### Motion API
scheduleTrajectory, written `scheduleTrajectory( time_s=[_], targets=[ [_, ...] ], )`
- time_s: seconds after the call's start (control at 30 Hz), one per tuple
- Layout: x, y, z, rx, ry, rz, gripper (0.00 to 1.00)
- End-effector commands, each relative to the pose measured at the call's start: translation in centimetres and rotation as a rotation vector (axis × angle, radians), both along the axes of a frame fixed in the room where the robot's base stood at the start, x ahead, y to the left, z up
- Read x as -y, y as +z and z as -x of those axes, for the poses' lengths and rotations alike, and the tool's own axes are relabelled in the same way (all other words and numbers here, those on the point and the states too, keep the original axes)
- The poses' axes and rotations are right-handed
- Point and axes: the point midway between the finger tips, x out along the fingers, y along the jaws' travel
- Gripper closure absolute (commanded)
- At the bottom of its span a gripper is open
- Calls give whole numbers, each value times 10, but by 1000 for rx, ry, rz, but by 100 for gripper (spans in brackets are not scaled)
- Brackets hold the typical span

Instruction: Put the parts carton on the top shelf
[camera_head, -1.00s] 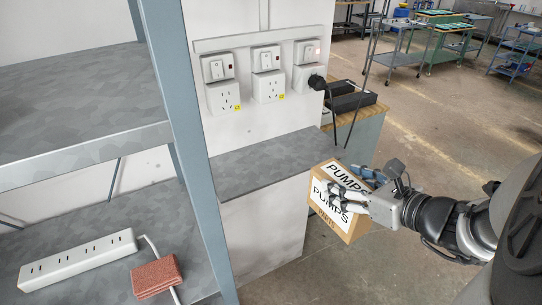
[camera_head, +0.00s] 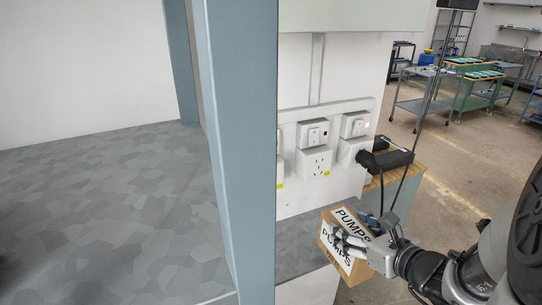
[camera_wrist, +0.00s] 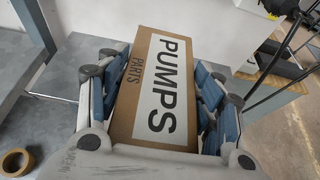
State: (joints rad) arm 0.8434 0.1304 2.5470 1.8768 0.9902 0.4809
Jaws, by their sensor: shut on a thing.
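The parts carton (camera_head: 346,236) is a brown box with white labels reading "PUMPS". My gripper (camera_head: 352,243) is shut on it and holds it up at the lower right of the head view, beside the grey ledge under the sockets. In the wrist view the carton (camera_wrist: 150,88) fills the space between both fingers of my gripper (camera_wrist: 155,95), its "PUMPS" and "PARTS" print facing the camera. A grey shelf board (camera_head: 110,200) fills the left of the head view, with its visible surface bare. I cannot tell whether it is the top shelf.
A blue-grey shelf post (camera_head: 240,130) stands between the shelf and the carton. Wall sockets (camera_head: 315,162) with a black plug are behind. A tape roll (camera_wrist: 15,162) lies at the lower left of the wrist view. Carts (camera_head: 470,90) stand far off at the right.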

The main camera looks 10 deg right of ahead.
Motion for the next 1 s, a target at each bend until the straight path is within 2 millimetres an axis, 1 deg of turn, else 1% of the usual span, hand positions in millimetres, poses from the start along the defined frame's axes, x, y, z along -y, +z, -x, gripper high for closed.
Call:
scheduleTrajectory(
  time_s=[0.03,0.13,0.2,0.3,0.4,0.5,0.6,0.73,1.0],
  targets=[
    [-3,7,-6,-2,3,-5,100],
    [-5,5,-16,-5,2,-2,100],
    [-10,0,-38,2,8,6,100],
    [-15,-2,-62,2,7,4,100],
    [-19,-1,-85,2,5,5,100],
    [-21,-1,-102,2,3,4,100],
    [-22,0,-112,2,0,3,100],
    [-23,-3,-115,0,-1,3,100],
    [-23,-36,-115,-1,-1,2,100]
  ],
)
